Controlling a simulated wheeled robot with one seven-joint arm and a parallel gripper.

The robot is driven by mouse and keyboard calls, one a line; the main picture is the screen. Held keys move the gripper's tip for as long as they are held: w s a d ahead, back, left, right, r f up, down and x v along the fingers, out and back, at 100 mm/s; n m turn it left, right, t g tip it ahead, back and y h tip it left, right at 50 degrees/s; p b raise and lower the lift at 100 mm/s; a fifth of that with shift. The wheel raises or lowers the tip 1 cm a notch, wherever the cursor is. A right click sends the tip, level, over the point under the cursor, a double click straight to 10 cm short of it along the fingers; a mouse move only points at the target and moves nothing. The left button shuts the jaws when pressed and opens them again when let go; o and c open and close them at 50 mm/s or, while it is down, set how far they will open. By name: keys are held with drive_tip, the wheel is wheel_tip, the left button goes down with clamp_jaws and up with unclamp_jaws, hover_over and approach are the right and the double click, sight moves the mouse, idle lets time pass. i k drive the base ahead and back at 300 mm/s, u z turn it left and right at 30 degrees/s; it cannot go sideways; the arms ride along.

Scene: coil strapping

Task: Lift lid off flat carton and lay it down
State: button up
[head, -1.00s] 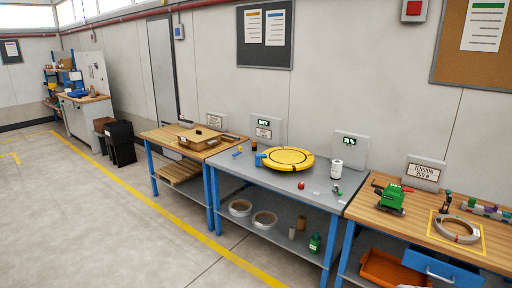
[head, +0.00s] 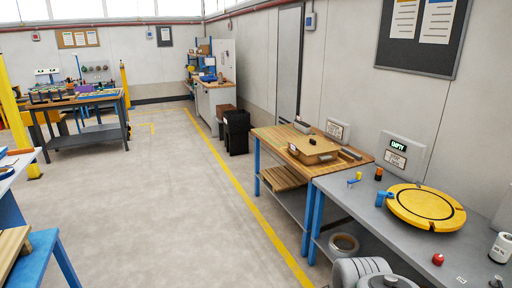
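The flat brown carton (head: 313,152) sits on the wooden-topped bench (head: 271,134) at the right of the head view. A lighter panel, which looks like its lid, covers the top. A small black piece (head: 312,141) shows on top of it. From this distance I cannot tell how the lid fits at its edges. My gripper is not in view; only grey rounded parts that look like my own arm show at the bottom edge.
A grey bench (head: 400,240) with a yellow turntable (head: 426,206) adjoins on the right. A grey bowl-like item (head: 302,127) and dark tools (head: 350,153) lie near the carton. Black bins (head: 236,132) stand beyond. The floor (head: 170,200) left of the yellow line is open.

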sight(315, 145)
drive_tip(key=u, duration=0.4)
drive_tip(key=i, duration=2.5)
drive_tip(key=z, duration=0.35)
drive_tip(key=i, duration=2.1)
drive_tip(key=z, duration=0.5)
